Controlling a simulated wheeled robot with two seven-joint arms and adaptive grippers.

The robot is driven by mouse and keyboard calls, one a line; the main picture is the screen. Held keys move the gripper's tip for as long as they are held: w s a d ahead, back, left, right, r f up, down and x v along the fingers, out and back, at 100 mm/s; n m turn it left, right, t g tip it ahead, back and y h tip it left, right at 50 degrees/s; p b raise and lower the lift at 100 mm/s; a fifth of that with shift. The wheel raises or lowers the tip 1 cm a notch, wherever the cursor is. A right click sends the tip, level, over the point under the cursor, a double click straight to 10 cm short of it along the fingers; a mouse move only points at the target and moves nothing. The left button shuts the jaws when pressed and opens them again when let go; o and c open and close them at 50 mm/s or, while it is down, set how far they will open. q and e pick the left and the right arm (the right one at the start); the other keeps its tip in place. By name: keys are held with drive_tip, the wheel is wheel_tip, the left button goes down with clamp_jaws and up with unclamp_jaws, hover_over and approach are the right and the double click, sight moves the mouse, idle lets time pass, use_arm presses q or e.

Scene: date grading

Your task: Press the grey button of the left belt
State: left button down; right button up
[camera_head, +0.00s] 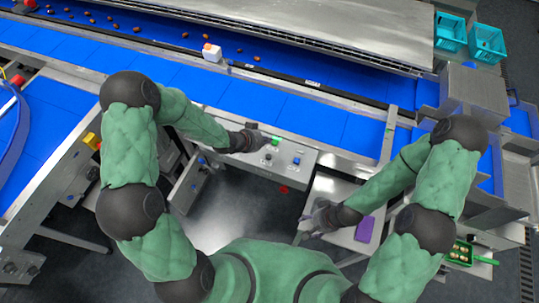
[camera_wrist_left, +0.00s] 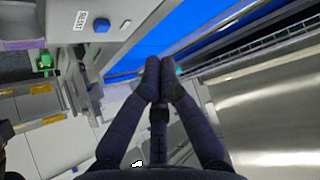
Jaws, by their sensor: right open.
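My left gripper (camera_head: 262,138) is over the upper left part of the central control panel (camera_head: 306,152), near a green button (camera_head: 275,142). In the left wrist view its fingers (camera_wrist_left: 158,72) meet at the tips, with nothing visible between them. A panel (camera_wrist_left: 145,12) with a blue button (camera_wrist_left: 102,25) lies above and left of the fingertips there. The left belt (camera_head: 40,120) is blue and runs along the left side. A smaller panel (camera_head: 190,186) stands beside its frame. I cannot make out a grey button with certainty.
A long blue belt (camera_head: 330,113) runs behind the panels, and brown dates lie on the belt beyond it. A purple pad (camera_head: 365,229) lies on the small table. Teal crates (camera_head: 487,42) stand at the back right. Open floor lies between the two panels and my body.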

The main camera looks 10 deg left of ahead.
sight(266, 157)
use_arm(q)
wheel_tip(266, 157, down, 8)
drive_tip(key=b, duration=0.6)
drive_tip(key=shift+f+b, duration=0.3)
drive_tip(key=shift+f, duration=0.05)
drive_tip(key=shift+f, duration=0.15)
idle(0.9)
drive_tip(key=shift+f+b, duration=0.25)
drive_tip(key=shift+b, duration=0.2)
drive_tip(key=shift+f+b, duration=0.35)
drive_tip(key=shift+f, duration=0.1)
idle(0.6)
drive_tip(key=shift+s+r, duration=0.1)
drive_tip(key=shift+r, duration=0.05)
drive_tip(key=shift+r+p, duration=0.6)
drive_tip(key=shift+r, duration=0.15)
